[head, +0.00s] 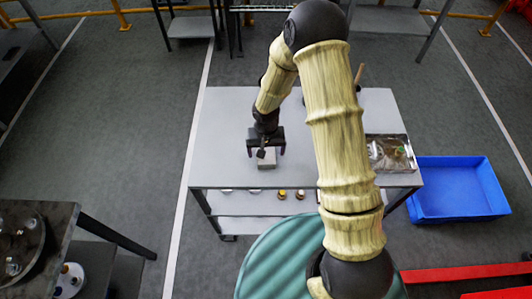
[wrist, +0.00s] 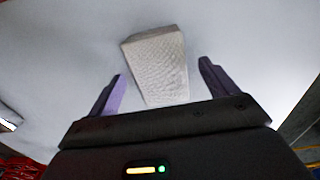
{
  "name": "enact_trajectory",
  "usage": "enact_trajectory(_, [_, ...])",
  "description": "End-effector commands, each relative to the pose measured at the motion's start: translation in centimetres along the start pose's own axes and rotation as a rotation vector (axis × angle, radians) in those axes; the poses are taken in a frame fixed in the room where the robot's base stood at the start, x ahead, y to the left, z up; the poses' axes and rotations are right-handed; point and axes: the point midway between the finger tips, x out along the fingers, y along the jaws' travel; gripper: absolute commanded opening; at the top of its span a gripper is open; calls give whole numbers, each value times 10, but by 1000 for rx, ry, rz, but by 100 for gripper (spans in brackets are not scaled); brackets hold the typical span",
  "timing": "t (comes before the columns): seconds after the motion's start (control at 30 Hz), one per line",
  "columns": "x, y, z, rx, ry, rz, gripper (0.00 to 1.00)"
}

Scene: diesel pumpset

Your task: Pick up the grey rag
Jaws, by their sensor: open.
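The grey rag (head: 267,162) is a small pale block-like piece lying on the grey table in the head view. In the wrist view the rag (wrist: 158,62) shows a woven texture and sits ahead of and between the two fingers. My gripper (head: 266,152) is above the table at the rag, with its fingers spread. In the wrist view my gripper (wrist: 162,82) is open, with one purple-grey finger on each side and clear space between each finger and the rag. I cannot tell the exact height of the fingers above the table.
The grey table (head: 225,125) has free room left of the rag. A metal tray (head: 390,153) with items stands at the table's right. A blue bin (head: 455,187) is on the floor to the right. Several small items sit on the lower shelf (head: 250,205). A green round surface (head: 275,262) is nearer.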

Motion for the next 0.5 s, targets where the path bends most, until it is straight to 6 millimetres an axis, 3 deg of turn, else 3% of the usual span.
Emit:
enact_trajectory(0.13, [10, 0, 0, -2, 0, 0, 85])
enact_trajectory(0.5, [10, 0, 0, 0, 1, 0, 85])
